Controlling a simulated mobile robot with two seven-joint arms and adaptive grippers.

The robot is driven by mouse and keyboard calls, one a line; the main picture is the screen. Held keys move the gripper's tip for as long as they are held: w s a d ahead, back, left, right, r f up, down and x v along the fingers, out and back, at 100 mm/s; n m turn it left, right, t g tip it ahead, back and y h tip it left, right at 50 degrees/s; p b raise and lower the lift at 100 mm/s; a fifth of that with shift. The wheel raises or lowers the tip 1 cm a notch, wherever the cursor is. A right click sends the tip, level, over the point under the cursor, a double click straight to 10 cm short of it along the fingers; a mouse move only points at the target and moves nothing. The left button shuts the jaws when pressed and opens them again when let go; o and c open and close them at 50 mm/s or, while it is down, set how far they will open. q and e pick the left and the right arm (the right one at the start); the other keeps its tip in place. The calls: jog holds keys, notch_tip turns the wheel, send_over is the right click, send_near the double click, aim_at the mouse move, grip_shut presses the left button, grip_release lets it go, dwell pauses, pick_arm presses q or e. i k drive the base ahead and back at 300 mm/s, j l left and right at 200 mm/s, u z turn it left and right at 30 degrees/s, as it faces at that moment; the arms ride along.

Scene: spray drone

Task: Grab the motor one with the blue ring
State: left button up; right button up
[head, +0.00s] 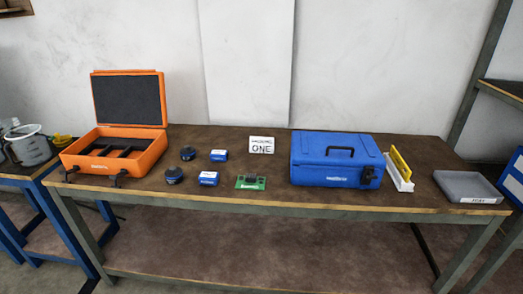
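Two small dark round motors stand on the brown workbench (300,207), right of the orange case. The nearer motor (174,175) is close to the front, and the farther motor (188,153) is behind it and slightly right. Both look dark with a bluish tint; the picture is too small to tell which has a blue ring. Neither of my grippers shows in the head view.
An open orange case (150,155) is at left. Two blue-and-white boxes (208,178) (219,155), a green circuit board (250,183), a white sign (262,145), a blue toolbox (335,160), a yellow-and-white rack (399,170) and a grey tray (467,199) stand rightward.

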aim_at(174, 175)
jog(key=i+j+u, duration=0.25)
jog(key=j, duration=0.25)
jog(key=i+j+u, duration=0.25)
jog(key=j, duration=0.2)
